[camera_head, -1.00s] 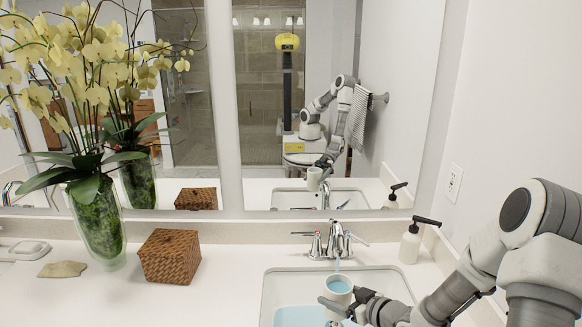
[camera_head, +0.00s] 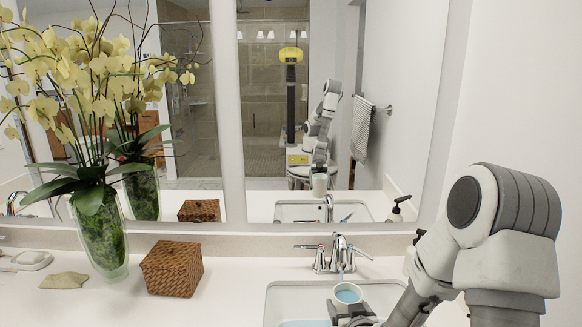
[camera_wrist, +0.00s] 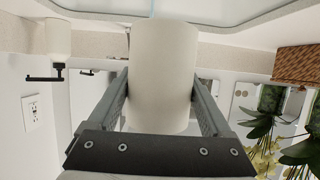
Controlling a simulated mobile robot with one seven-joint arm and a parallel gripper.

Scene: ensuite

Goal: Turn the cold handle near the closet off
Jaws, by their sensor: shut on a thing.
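The chrome faucet (camera_head: 341,257) stands behind the sink (camera_head: 278,296). Its left handle (camera_head: 310,247) has its lever pointing left, with a small red mark near its base. Its right handle (camera_head: 359,252) points right. A thin water stream (camera_head: 341,277) runs from the spout. My gripper (camera_wrist: 162,98) is shut on a white cup (camera_wrist: 163,70), one finger on each side. In the head view the cup (camera_head: 347,293) holds blue water and is upright, just in front of the spout. My gripper is apart from both handles. No closet is recognisable.
A woven box (camera_head: 172,268) and a glass vase of yellow orchids (camera_head: 103,235) stand on the counter to the left. A soap dispenser (camera_wrist: 58,40) shows in the wrist view; my arm mostly hides it in the head view. A mirror backs the counter.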

